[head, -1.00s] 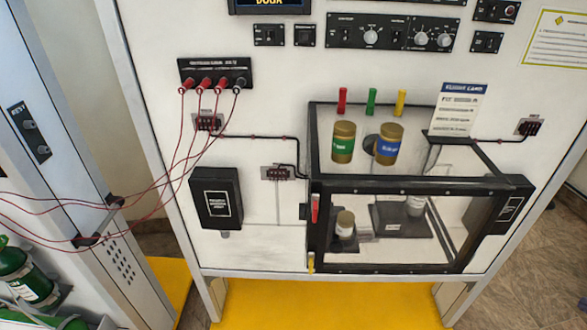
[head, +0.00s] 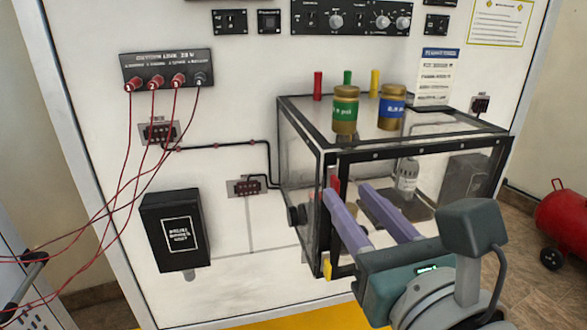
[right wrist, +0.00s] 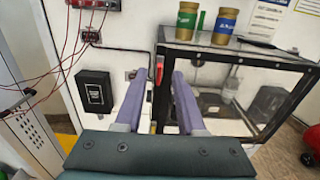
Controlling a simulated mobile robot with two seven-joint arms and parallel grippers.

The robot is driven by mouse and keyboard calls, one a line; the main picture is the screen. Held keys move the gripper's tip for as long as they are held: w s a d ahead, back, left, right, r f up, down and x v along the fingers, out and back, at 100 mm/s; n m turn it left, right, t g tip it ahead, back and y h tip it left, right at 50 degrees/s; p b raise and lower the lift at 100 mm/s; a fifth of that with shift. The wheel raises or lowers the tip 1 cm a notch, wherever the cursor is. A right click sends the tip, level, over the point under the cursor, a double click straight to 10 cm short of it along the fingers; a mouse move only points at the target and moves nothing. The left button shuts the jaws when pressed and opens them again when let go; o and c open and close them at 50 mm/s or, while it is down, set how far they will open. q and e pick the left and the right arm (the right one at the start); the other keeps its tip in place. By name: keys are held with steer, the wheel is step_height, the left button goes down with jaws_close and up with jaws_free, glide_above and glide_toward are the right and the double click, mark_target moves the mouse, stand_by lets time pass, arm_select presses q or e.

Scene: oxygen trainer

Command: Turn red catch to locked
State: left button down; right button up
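The red catch (head: 335,184) is on the front left edge of the clear, black-framed box. In the head view it is mostly hidden behind my right gripper's finger. In the right wrist view the red catch (right wrist: 159,72) stands roughly upright, seen in the gap between the two fingertips. My right gripper (head: 349,190) is open and empty, its purple fingers pointing at the box front; in the right wrist view (right wrist: 158,77) both fingers are apart. I cannot tell how far the tips are from the catch. My left gripper is not in view.
Two jars (head: 345,112) (head: 391,108) stand on the box top (head: 420,128). A yellow piece (head: 328,268) is at the box's lower left corner. A black wall box (head: 176,232) and red cables (head: 127,150) are to the left. A red tank (head: 566,222) stands on the floor at right.

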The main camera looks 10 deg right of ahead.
mark_target(339, 182)
steer(key=shift+w, duration=1.65)
jaws_close()
